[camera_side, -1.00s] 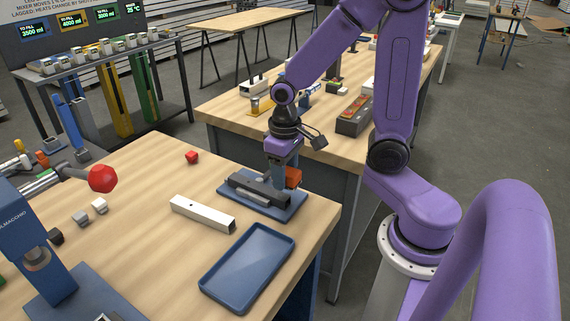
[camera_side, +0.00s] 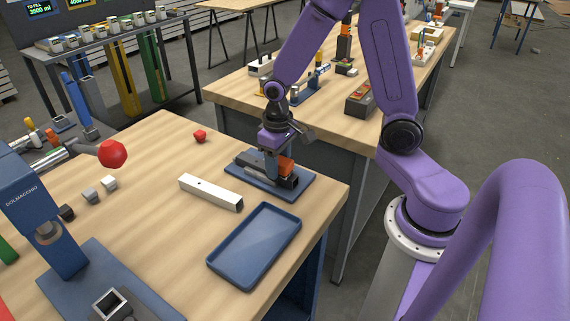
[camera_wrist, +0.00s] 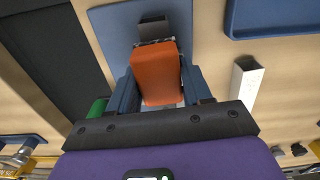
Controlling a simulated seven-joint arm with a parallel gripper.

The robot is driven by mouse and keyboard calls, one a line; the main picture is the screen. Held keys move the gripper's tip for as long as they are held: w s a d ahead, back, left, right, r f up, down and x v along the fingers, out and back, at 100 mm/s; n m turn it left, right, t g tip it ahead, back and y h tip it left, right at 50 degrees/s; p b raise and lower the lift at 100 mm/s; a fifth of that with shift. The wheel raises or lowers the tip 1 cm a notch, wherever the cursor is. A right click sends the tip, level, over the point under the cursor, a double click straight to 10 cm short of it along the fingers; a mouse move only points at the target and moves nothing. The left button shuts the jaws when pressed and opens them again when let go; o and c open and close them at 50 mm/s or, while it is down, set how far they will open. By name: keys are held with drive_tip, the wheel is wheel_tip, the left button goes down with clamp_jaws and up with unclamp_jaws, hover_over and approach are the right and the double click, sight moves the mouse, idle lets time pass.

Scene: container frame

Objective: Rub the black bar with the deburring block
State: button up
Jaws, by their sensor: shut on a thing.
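My gripper (camera_wrist: 158,88) is shut on the orange deburring block (camera_wrist: 160,70), which sits between its blue fingers in the wrist view. In the side view the orange block (camera_side: 286,165) is low over the black bar (camera_side: 287,182). The bar lies on a blue base plate (camera_side: 301,186) near the table's right edge, partly hidden by my gripper and the block. In the wrist view a dark end of the bar (camera_wrist: 153,28) shows just beyond the block. I cannot tell for sure whether block and bar touch.
A white square tube (camera_side: 209,193) lies left of the plate. An empty blue tray (camera_side: 254,247) lies in front of it. A red piece (camera_side: 200,136) sits behind the tube. A blue press (camera_side: 45,220) with a red knob stands at left.

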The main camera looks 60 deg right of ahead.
sight(293, 178)
drive_tip(key=shift+s+f, duration=0.1)
drive_tip(key=shift+s, duration=2.1)
wheel_tip(293, 178, up, 8)
drive_tip(key=shift+r, duration=0.2)
drive_tip(key=shift+w, duration=0.15)
